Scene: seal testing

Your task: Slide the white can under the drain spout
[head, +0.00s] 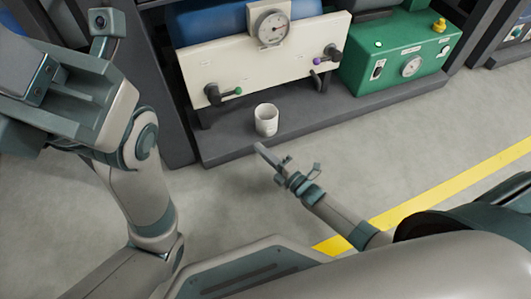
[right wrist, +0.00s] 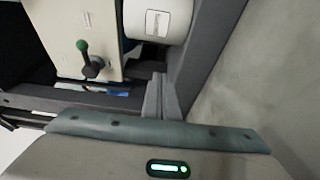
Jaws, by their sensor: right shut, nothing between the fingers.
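The white can (head: 266,120) stands upright on the dark grey ledge, in front of the cream panel. In the right wrist view the white can (right wrist: 157,20) is at the top, partly cut off. A valve spout with a green handle (head: 214,95) juts from the panel's lower left, left of the can; the right wrist view shows it too (right wrist: 88,60). My right gripper (head: 262,150) is shut and empty, just in front of the can and apart from it. Its fingers show in the right wrist view (right wrist: 160,97). My left arm fills the head view's left side; its fingertips cannot be made out.
A second valve with a purple handle (head: 328,58) is on the panel's right, and a gauge (head: 271,28) is above. A green box (head: 405,55) stands right on the ledge (head: 225,150). The floor in front is clear, with a yellow line (head: 440,185).

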